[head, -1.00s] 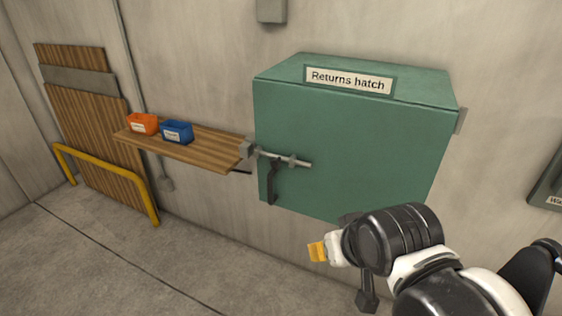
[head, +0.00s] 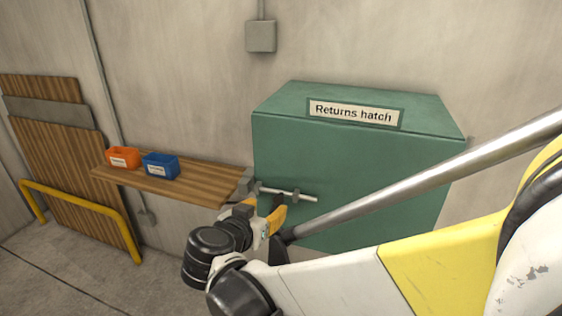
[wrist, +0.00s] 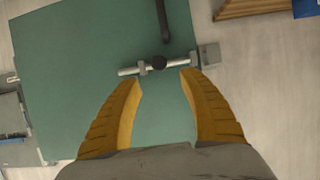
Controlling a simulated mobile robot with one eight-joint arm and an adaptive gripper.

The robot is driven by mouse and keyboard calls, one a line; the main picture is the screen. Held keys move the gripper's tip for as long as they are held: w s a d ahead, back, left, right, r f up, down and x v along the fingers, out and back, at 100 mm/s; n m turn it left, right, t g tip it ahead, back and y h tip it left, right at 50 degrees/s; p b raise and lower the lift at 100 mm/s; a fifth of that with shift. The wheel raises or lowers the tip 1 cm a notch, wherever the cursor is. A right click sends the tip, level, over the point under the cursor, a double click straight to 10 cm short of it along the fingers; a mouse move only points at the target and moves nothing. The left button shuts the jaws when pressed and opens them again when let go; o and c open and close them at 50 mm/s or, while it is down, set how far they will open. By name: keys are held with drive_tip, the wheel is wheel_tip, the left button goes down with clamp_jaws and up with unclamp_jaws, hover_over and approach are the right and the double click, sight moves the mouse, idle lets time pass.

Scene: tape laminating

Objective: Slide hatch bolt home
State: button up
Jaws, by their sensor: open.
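The green returns hatch (head: 400,150) is fixed to the wall, with a metal bolt (head: 305,197) lying across its lower left front. The bolt also shows in the wrist view (wrist: 128,71), with a dark round knob (wrist: 159,63) standing on it. A grey block (wrist: 209,54) sits beside the hatch edge at one end of the bolt. I cannot tell whether the bolt tip is inside it. My gripper (head: 262,208) is open and empty in front of the hatch. In the wrist view its yellow fingertips (wrist: 158,77) lie on either side of the knob, just short of it.
A wooden shelf (head: 200,190) juts from the wall left of the hatch, bearing an orange bin (head: 122,158) and a blue bin (head: 160,166). A dark handle (wrist: 163,20) is on the hatch near the bolt. A yellow rail (head: 85,205) stands further left.

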sight(278, 200)
drive_tip(key=b+x, duration=0.2)
drive_tip(key=x, duration=0.7)
drive_tip(key=shift+w+d+f, duration=0.15)
drive_tip(key=shift+w, duration=0.05)
